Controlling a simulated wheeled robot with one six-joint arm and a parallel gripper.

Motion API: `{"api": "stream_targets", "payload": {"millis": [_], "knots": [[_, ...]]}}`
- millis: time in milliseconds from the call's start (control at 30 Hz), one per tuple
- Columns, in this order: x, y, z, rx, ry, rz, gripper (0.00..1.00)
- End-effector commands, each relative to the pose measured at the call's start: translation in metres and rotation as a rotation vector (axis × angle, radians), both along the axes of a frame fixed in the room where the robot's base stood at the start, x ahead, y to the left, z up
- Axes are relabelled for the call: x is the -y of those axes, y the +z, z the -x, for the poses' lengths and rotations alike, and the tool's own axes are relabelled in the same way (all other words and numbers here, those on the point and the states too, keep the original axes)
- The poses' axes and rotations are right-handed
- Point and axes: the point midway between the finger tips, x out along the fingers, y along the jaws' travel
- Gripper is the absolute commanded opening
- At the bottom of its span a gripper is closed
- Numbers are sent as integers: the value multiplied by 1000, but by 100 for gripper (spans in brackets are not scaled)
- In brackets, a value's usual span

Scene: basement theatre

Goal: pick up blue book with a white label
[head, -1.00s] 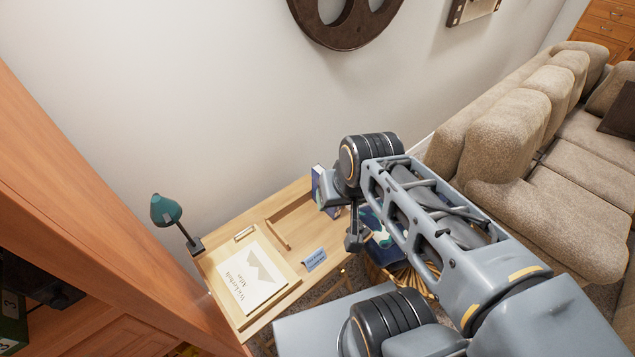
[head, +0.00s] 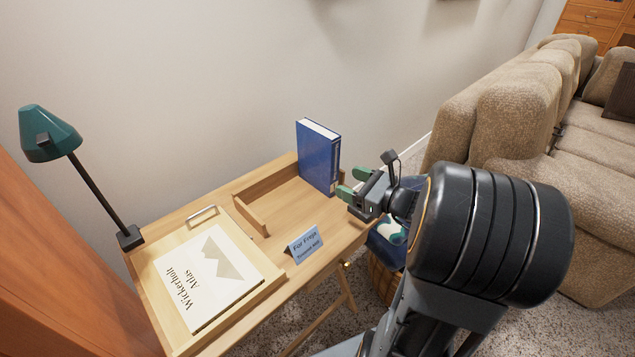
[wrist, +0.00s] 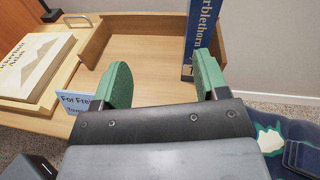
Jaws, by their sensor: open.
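A blue book (head: 318,160) stands upright in the head view, at the far right corner of the wooden desk. A small pale patch shows low on its spine. In the wrist view bare desk shows between the fingers of the gripper (wrist: 162,62). I cannot tell whether the gripper touches the book.
On the desk (head: 285,208) are a low wooden divider (head: 250,216), a blue name card (head: 304,244) and a large atlas (head: 205,275) on a tray. A green lamp (head: 52,135) stands at left. A wicker basket (head: 380,278) with blue things is below the desk. A beige sofa (head: 510,120) stands right.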

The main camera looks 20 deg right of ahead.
Motion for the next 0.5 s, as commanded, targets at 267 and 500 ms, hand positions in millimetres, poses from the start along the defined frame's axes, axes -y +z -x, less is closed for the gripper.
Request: {"api": "stream_targets", "payload": {"millis": [267, 500], "knots": [[36, -31, -10, 33, -147, -150, 67], [23, -31, -48, 37, -154, -160, 67]]}}
